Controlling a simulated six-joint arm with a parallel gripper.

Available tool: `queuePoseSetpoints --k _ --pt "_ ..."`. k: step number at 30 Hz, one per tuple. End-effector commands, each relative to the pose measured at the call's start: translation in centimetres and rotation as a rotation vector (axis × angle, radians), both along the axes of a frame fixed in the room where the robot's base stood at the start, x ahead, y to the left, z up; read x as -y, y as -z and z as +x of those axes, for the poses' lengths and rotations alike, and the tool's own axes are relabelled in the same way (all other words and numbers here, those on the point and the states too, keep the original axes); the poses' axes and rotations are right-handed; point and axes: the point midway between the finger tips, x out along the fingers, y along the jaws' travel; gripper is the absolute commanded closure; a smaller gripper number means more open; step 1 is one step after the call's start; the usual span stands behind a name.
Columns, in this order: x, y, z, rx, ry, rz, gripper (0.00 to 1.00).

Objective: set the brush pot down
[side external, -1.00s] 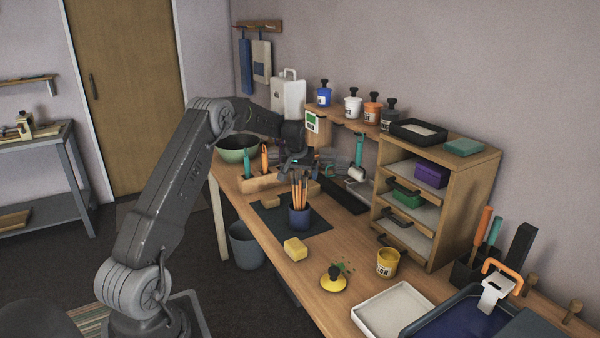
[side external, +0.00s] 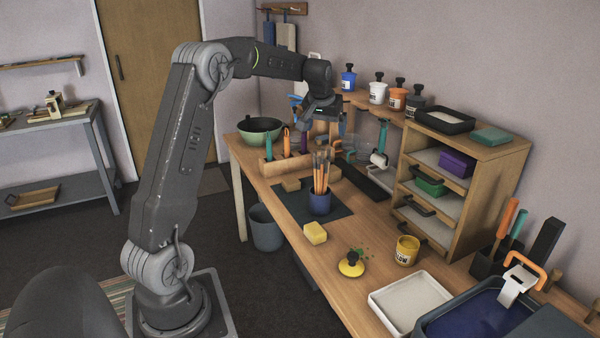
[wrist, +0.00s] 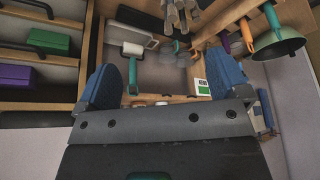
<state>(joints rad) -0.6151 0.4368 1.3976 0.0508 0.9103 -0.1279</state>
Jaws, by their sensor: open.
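The brush pot (side external: 320,203) is a small dark blue cup. It stands upright on the dark mat (side external: 290,205) on the wooden bench, with several brushes (side external: 321,172) in it. My gripper (side external: 319,112) is open and empty, raised above and behind the pot, apart from the brushes. In the wrist view its two blue fingers (wrist: 162,62) are spread wide with nothing between them. The brush tops (wrist: 180,12) show at the top edge of that view; the pot itself is not clear there.
A wooden tool rack (side external: 285,166) and green bowl (side external: 260,134) stand to the left. The drawer shelf (side external: 470,170) stands right.

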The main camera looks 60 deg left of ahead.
Motion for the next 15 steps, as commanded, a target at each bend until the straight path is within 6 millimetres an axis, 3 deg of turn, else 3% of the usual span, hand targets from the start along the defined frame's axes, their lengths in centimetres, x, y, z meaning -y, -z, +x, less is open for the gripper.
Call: queuePoseSetpoints --k 3,7,12,15 --pt "7.2 -3.3 -1.8 0.017 0.111 0.011 0.07" --pt "15.0 -5.5 -5.6 0.032 0.244 0.018 0.07" --pt "23.5 -6.2 -12.3 0.053 0.415 0.027 0.07" --pt "27.3 -5.5 -16.8 0.066 0.512 0.030 0.07"
